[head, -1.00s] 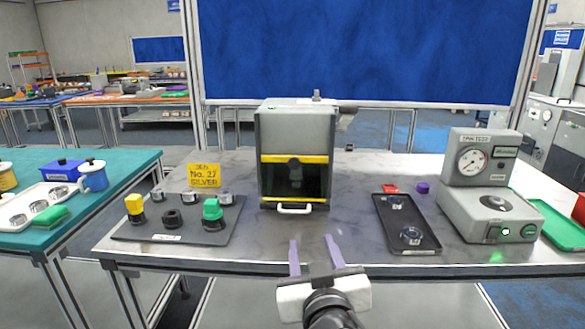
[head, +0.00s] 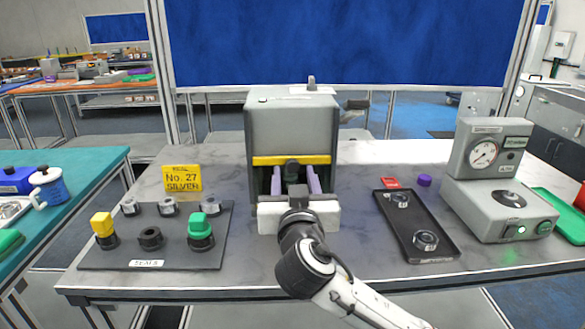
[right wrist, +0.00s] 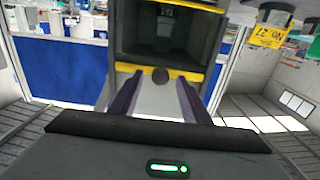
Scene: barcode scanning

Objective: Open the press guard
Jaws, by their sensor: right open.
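The grey press (head: 292,115) stands at the middle of the table, facing me. Its guard (head: 262,160) has a yellow bar across the front and covers a dark opening. In the right wrist view the fingers (right wrist: 157,82) point toward the yellow-framed guard (right wrist: 198,76). Contact cannot be told. My left gripper is out of view.
Left of the press is a dark seal board (head: 150,263) with yellow and green pieces, behind it a yellow No. 27 SILVER sign (head: 182,178). Right are a black tray (head: 434,257) and a grey gauge tester (head: 497,205). Bare table lies between press and tray.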

